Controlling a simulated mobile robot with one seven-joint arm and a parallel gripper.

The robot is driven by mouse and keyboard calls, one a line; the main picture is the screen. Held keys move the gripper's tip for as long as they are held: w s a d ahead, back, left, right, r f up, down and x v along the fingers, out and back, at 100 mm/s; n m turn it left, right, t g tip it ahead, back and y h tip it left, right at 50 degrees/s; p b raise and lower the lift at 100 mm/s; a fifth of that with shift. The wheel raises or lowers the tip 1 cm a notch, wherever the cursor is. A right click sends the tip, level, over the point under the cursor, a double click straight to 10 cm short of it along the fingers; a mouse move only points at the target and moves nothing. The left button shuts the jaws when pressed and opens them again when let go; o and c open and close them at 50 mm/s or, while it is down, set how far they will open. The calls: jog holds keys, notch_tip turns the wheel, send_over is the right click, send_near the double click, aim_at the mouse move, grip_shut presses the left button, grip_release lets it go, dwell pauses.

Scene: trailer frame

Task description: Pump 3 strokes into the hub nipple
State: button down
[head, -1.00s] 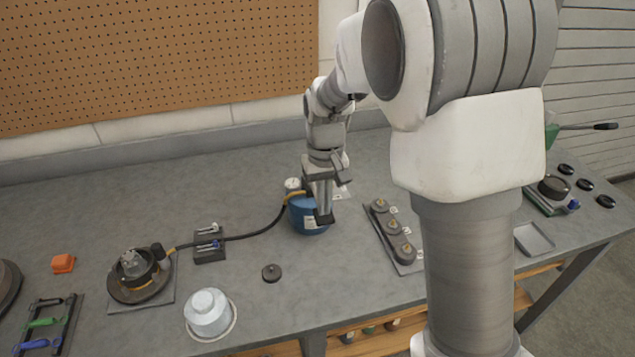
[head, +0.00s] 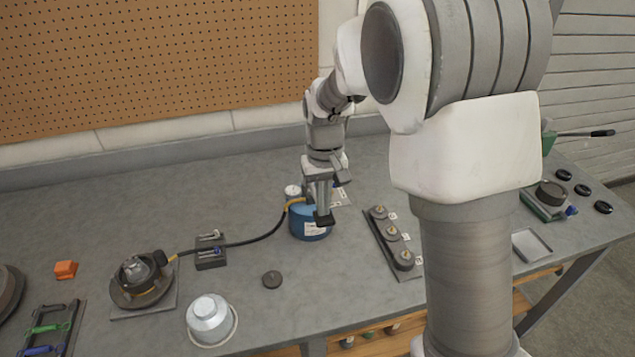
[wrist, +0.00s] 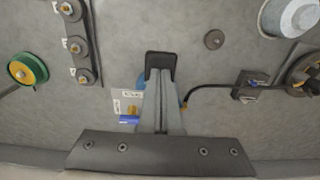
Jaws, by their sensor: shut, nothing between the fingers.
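The blue pump (head: 308,224) stands on the bench with a white label on its front and a small gauge (head: 292,191) at its left. Its black hose runs left to the hub (head: 140,272), where the hose end (head: 170,259) lies at the hub's upper right; the nipple itself is too small to make out. My gripper (head: 323,219) is shut and empty, pointing down at the pump and hiding part of its top. In the wrist view the shut fingers (wrist: 160,68) cover most of the pump (wrist: 174,100); whether they touch it I cannot tell.
A small block with fittings (head: 210,253) lies beside the hose. A tray of several round parts (head: 390,242) stands right of the pump. The bench's back left is clear.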

jog(key=shift+w+r+p, duration=0.2)
jog(key=shift+r+p, duration=0.65)
jog(key=shift+r, duration=0.35)
jog(key=shift+w+r+p, duration=0.2)
jog(key=shift+r+p, duration=0.6)
jog(key=shift+r, duration=0.35)
jog(key=shift+f, duration=0.15)
jog(key=shift+s+f+b, duration=0.2)
jog(key=shift+f+b, duration=0.3)
jog(key=shift+f, duration=0.05)
jog(key=shift+s+f+b, duration=0.15)
jog(key=shift+f+b, duration=0.3)
jog(key=shift+f, duration=0.1)
jog(key=shift+s+f+b, duration=0.15)
jog(key=shift+f+b, duration=0.7)
jog(key=shift+f, duration=0.4)
